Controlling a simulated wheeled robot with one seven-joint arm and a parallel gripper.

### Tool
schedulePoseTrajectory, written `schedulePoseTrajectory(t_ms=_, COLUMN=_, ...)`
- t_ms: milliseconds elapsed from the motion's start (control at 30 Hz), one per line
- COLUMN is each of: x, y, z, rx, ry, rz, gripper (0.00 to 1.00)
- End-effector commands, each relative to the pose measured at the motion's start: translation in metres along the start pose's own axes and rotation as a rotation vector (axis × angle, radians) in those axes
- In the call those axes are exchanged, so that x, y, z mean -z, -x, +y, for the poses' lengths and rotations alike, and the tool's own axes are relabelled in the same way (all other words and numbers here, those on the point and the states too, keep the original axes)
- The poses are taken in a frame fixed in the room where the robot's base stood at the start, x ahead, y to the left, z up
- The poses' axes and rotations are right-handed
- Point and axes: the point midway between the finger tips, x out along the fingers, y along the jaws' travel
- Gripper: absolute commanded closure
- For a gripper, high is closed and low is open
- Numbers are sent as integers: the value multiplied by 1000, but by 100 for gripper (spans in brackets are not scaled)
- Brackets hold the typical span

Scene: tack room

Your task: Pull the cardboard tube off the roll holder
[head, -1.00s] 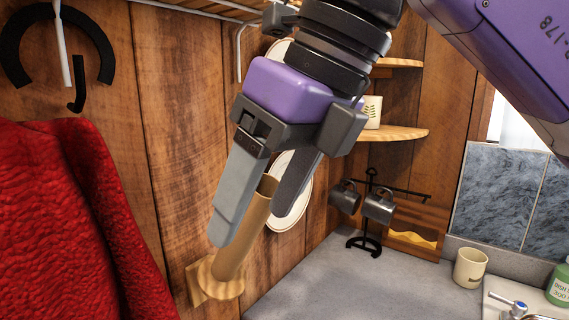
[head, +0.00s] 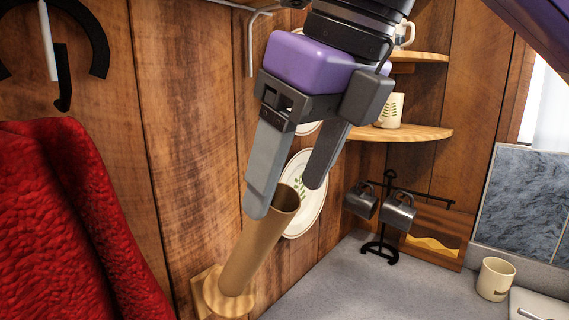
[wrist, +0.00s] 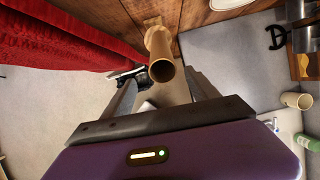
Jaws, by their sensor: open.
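The cardboard tube (head: 259,246) is brown and hollow and stands tilted on the wooden roll holder (head: 213,290), which is fixed to the plank wall. Its open upper end faces my gripper (head: 284,201). My gripper is open, with its two fingers at the tube's upper end; the left finger overlaps the rim in the head view. In the wrist view the tube's round mouth (wrist: 162,71) shows just beyond the fingertips (wrist: 161,78), roughly between them. The holder's wooden base (wrist: 156,32) shows behind it. I cannot tell whether a finger touches the tube.
A red fleece (head: 70,220) hangs close on the left. Plates (head: 305,205) lean on the wall behind the gripper. A black stand with metal mugs (head: 380,210), a cream cup (head: 495,278) and corner shelves (head: 405,133) are to the right. The grey counter (head: 350,285) is mostly clear.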

Motion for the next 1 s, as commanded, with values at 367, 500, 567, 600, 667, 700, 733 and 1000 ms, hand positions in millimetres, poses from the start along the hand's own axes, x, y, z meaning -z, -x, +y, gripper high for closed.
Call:
schedulePoseTrajectory(t_ms=367, x=0, y=-20, z=0, rx=-2, ry=0, rz=2, gripper=31)
schedulePoseTrajectory(t_ms=500, x=0, y=-40, z=0, rx=-3, ry=0, rz=2, gripper=31)
schedulePoseTrajectory(t_ms=567, x=0, y=-49, z=0, rx=-2, ry=0, rz=2, gripper=31)
schedulePoseTrajectory(t_ms=600, x=0, y=-54, z=0, rx=-2, ry=0, rz=2, gripper=31)
schedulePoseTrajectory(t_ms=667, x=0, y=-62, z=0, rx=-1, ry=-1, rz=2, gripper=31)
schedulePoseTrajectory(t_ms=700, x=0, y=-66, z=0, rx=-1, ry=0, rz=2, gripper=31)
schedulePoseTrajectory(t_ms=733, x=0, y=-68, z=0, rx=-1, ry=0, rz=2, gripper=31)
schedulePoseTrajectory(t_ms=1000, x=0, y=-78, z=0, rx=1, ry=0, rz=1, gripper=31)
